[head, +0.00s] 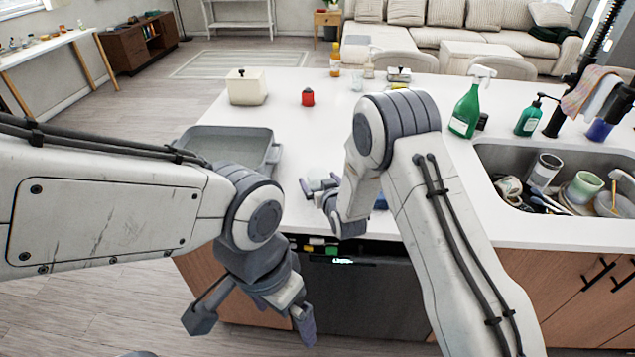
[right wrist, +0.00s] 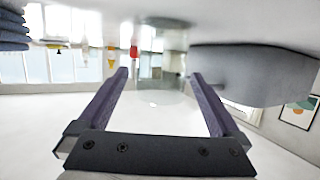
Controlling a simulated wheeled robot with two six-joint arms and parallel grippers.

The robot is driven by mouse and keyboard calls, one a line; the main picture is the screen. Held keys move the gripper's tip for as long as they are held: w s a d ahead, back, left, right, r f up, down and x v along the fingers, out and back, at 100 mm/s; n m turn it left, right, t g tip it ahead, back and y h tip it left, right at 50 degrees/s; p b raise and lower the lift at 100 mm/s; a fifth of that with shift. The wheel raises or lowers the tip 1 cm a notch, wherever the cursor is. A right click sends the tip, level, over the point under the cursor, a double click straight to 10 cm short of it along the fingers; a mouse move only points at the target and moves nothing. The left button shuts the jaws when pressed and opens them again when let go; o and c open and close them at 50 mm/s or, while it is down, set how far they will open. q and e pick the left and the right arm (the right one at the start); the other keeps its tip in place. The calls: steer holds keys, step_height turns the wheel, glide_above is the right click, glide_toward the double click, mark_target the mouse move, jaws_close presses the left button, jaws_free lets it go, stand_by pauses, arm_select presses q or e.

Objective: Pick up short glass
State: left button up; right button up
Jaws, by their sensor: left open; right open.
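In the right wrist view, which looks upside down, a clear short glass (right wrist: 160,88) shows faintly between and beyond the two fingers. Its outline is hard to make out, and I cannot tell if a finger touches it. My right gripper (right wrist: 160,75) is open with its fingers spread either side of that shape. In the head view my right gripper (head: 320,188) is low over the counter's front part, and the arm hides much of what lies there. My left gripper (head: 250,320) is open and empty, in front of the counter and below its top.
A grey tray (head: 272,157) lies left on the white counter (head: 300,125). Behind are a cream box (head: 246,88), a red jar (head: 307,97) and a yellow-orange bottle (head: 335,62). A green spray bottle (head: 466,108) and a filled sink (head: 490,160) are at right.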

steer(key=shift+w+a+f, duration=0.2)
steer(key=shift+w+f, duration=0.05)
steer(key=shift+w, duration=0.35)
steer(key=c, duration=1.4)
steer(key=shift+r, duration=0.1)
steer(key=shift+c, duration=0.2)
